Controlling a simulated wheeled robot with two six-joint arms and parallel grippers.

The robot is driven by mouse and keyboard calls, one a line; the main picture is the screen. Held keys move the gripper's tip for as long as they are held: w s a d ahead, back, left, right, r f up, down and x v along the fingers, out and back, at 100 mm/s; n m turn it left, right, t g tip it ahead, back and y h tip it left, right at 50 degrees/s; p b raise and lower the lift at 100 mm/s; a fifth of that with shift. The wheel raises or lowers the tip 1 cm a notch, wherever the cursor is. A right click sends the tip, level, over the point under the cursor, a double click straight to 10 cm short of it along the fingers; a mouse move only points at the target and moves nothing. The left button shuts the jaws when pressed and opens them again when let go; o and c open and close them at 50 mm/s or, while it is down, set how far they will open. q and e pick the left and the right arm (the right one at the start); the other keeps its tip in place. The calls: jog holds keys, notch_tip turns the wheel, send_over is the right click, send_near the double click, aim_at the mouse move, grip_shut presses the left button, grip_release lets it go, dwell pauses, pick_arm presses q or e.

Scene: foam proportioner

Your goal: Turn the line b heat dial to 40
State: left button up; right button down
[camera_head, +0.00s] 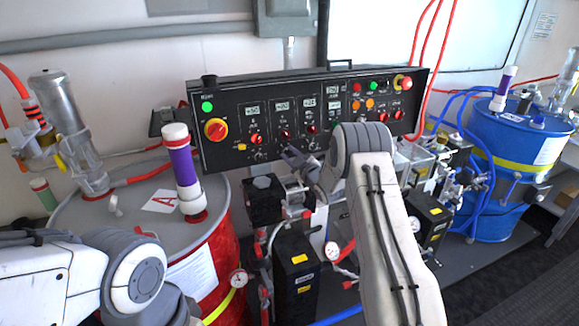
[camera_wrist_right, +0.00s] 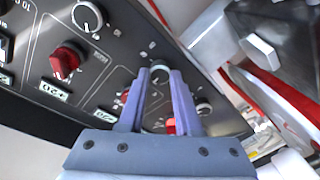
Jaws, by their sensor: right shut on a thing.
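The black control panel (camera_head: 300,115) stands across the back, with small displays above red knobs (camera_head: 285,134) and smaller dials below. My right gripper (camera_head: 300,160) is at the panel's lower edge, near the middle columns. In the right wrist view its two purple fingers (camera_wrist_right: 161,74) are shut on a small dial (camera_wrist_right: 160,70) with a pale ring. The dial's label and setting are too small or hidden to read, so I cannot tell which line it belongs to. A red knob (camera_wrist_right: 169,126) shows between the fingers. My left gripper is out of view.
A red drum (camera_head: 215,260) with a purple-and-white cylinder (camera_head: 183,170) on top stands at the left. A blue drum (camera_head: 520,145) stands at the right. Black pump units (camera_head: 297,275) and hoses crowd the space below the panel.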

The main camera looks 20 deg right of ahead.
jog(key=n+b, duration=0.3)
jog(key=b, duration=0.1)
jog(key=shift+f+n+g, duration=0.2)
jog(key=shift+n+g, duration=0.1)
jog(key=shift+n, duration=0.1)
jog(key=shift+r+n+y+b, duration=0.2)
jog(key=shift+n+y+b, duration=0.1)
jog(key=shift+n+b, duration=1.1)
jog(key=shift+g, duration=0.3)
jog(key=c, duration=0.6)
grip_release()
jog(key=shift+r, duration=0.1)
jog(key=b+v, duration=0.2)
jog(key=v, duration=0.8)
jog(key=shift+s+b, duration=0.25)
jog(key=shift+b, duration=0.1)
